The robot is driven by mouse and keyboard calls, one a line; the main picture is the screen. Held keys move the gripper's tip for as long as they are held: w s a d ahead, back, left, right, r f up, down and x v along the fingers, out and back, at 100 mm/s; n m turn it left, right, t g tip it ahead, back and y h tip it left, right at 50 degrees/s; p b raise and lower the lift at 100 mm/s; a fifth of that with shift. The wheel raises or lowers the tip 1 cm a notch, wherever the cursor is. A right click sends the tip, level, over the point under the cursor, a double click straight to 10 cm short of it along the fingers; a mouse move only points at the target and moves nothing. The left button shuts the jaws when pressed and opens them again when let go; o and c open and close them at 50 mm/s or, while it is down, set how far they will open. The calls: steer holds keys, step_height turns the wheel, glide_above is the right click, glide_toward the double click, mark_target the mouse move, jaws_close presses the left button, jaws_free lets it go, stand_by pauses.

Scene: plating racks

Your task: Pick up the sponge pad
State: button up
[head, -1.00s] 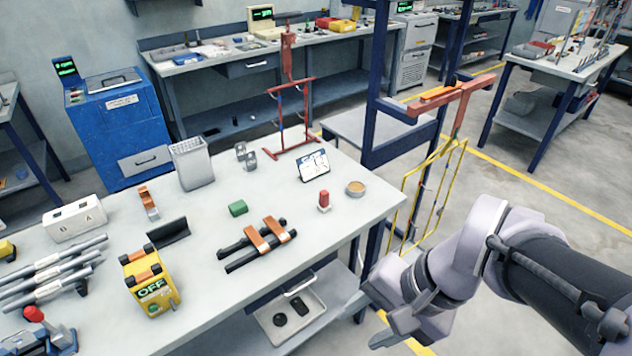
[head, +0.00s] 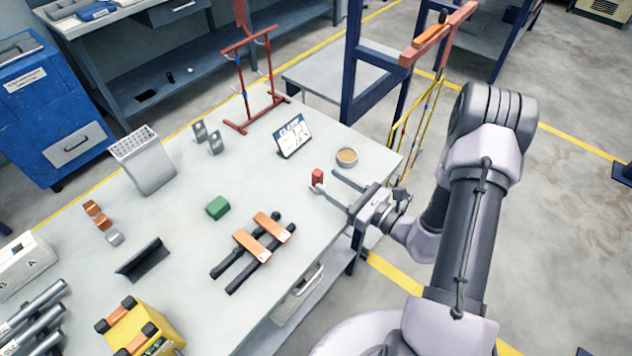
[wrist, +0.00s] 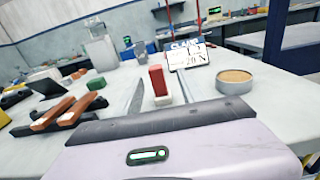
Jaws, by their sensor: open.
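My gripper (head: 324,180) is open at the right edge of the grey table, its two fingers pointing left across the top. A small upright red block (head: 317,175) stands at the fingertips. In the wrist view the red block (wrist: 158,80) has a pale base and appears between the fingers, with no grip on it. A green block (head: 217,207) lies further left on the table. A round dish with a tan top (head: 347,157) stands just beyond the fingers. I cannot tell for certain which of these is the sponge pad.
A white sign (head: 292,137) stands behind the red block. Two orange-and-black clamp-like pieces (head: 252,245) lie to the left. A red rack (head: 250,85) stands at the back edge. A yellow frame (head: 418,115) hangs from a stand right of the table.

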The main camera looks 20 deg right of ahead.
steer(key=shift+x, duration=1.1)
steer(key=b+x, duration=0.1)
steer(key=x, duration=0.4)
steer(key=shift+w+a+f+b, duration=0.1)
steer(key=shift+a+f+b, duration=0.05)
steer(key=shift+a+b, duration=0.25)
jaws_close()
